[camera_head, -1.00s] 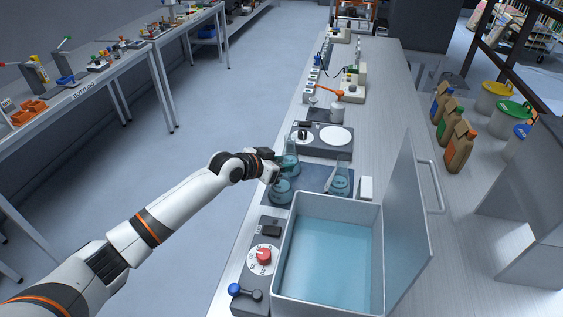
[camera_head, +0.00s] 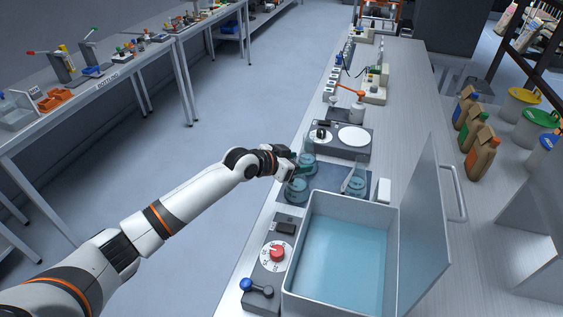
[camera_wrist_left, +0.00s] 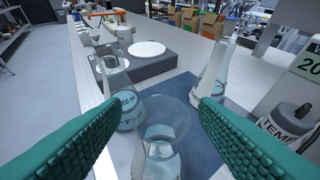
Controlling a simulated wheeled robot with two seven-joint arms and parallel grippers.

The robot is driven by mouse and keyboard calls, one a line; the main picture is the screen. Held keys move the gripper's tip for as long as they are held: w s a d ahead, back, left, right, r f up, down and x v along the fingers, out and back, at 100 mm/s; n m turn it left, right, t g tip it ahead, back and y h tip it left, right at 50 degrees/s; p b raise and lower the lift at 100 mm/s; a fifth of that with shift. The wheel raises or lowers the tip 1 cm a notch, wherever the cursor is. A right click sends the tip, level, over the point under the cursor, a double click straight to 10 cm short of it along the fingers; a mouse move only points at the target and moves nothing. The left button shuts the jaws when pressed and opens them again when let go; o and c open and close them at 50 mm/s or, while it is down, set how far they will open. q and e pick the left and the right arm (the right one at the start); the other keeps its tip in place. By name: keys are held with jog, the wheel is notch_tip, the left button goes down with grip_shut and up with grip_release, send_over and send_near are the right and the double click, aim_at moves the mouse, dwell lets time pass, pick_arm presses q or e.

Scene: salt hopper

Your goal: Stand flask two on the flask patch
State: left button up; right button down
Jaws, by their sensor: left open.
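Three clear conical flasks with bluish liquid stand by a dark blue mat (camera_head: 329,183), which may be the flask patch. The near-left flask (camera_head: 297,188), the far-left flask (camera_head: 307,164) and the right flask (camera_head: 356,181) are upright; I cannot read which is flask two. My left gripper (camera_head: 291,166), with green ribbed fingers, is open beside the left flasks. In the left wrist view, the near flask (camera_wrist_left: 162,145) lies between and beyond the fingers, apparently untouched. The far-left flask (camera_wrist_left: 124,103) and right flask (camera_wrist_left: 211,75) stand behind it. My right gripper is out of view.
An open water bath (camera_head: 340,255) with a raised lid (camera_head: 425,215) stands in front of the mat. A control panel with a red dial (camera_head: 277,253) is at its left. A grey device with a white plate (camera_head: 353,139) stands behind.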

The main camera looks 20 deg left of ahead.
pick_arm(q)
jog(key=b+v, duration=0.1)
jog(key=v, duration=1)
jog(key=shift+b, duration=0.4)
jog(key=shift+s, duration=0.1)
